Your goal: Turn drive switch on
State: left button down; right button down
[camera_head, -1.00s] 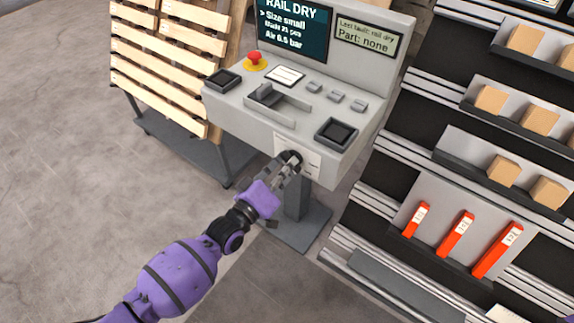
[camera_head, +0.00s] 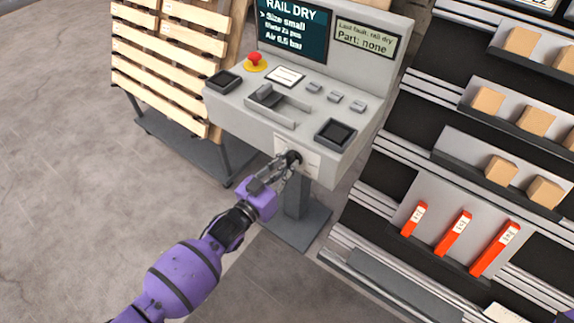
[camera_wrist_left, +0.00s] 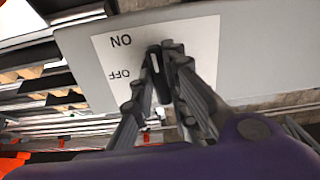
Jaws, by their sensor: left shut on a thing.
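The drive switch (camera_head: 294,157) is a dark knob on a white label plate (camera_head: 310,165) on the console's front face. In the left wrist view the switch (camera_wrist_left: 155,64) shows a white mark, and the plate (camera_wrist_left: 205,32) carries ON and OFF, printed upside down in that view. My left gripper (camera_head: 286,163) is shut on the switch, with its fingers (camera_wrist_left: 166,75) around the knob. The fingers partly hide the knob, so I cannot tell for sure which label its mark points to. My right gripper is not in view.
The grey console (camera_head: 240,113) has a red emergency button (camera_head: 254,61), a screen (camera_head: 292,28) and dark square pads on top. A shelf rack with boxes (camera_head: 488,101) and red-orange parts (camera_head: 455,234) stands at the right. Wooden slats (camera_head: 165,65) stand at the left. Open floor (camera_head: 80,190) lies at the lower left.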

pick_arm(q)
jog(key=shift+m, duration=0.5)
jog(key=c, duration=1.7)
grip_release()
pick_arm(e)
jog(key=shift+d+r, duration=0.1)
pick_arm(q)
jog(key=v, duration=1.2)
